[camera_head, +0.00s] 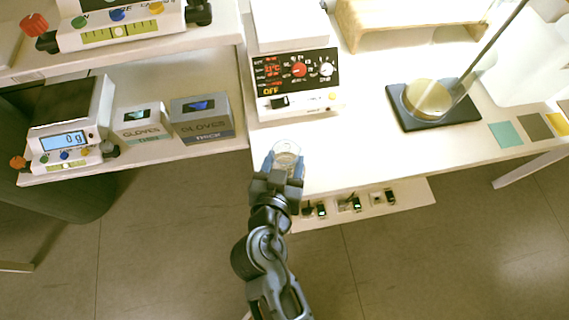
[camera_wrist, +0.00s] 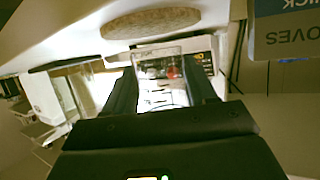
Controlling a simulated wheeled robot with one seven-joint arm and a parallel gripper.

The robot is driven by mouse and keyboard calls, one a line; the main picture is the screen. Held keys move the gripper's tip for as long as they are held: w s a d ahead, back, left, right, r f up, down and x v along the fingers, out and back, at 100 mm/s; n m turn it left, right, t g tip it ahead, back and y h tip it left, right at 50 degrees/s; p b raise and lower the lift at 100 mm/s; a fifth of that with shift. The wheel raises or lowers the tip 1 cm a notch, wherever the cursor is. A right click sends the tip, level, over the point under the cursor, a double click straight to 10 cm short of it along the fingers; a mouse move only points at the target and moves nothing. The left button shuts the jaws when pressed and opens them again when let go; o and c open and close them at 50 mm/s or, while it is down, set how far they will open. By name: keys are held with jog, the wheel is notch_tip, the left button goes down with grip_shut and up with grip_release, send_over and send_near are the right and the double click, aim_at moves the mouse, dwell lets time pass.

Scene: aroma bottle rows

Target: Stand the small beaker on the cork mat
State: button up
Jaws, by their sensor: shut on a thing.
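My gripper (camera_head: 285,165) is shut on the small clear glass beaker (camera_head: 287,153) near the front edge of the white bench. In the wrist view, which is upside down, the beaker (camera_wrist: 165,80) sits between the two dark fingers of my gripper (camera_wrist: 163,90). The round, speckled tan cork mat (camera_wrist: 150,22) lies on the white surface in the wrist view. A gap shows between the beaker and the mat there, so the beaker appears held clear of it. In the head view I cannot clearly make out the mat near my gripper; the beaker and gripper may cover it.
A hotplate (camera_head: 297,80) with red and white knobs stands just behind the beaker. A dark stand base (camera_head: 462,112) with a round tan piece and rod is at right. Glove boxes (camera_head: 203,119) and a scale (camera_head: 65,140) are at left. A lower shelf (camera_head: 408,196) holds small devices.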

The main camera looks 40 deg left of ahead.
jog(key=shift+f, duration=0.8)
jog(key=shift+f, duration=0.15)
jog(key=o, duration=1)
jog(key=shift+o, duration=0.2)
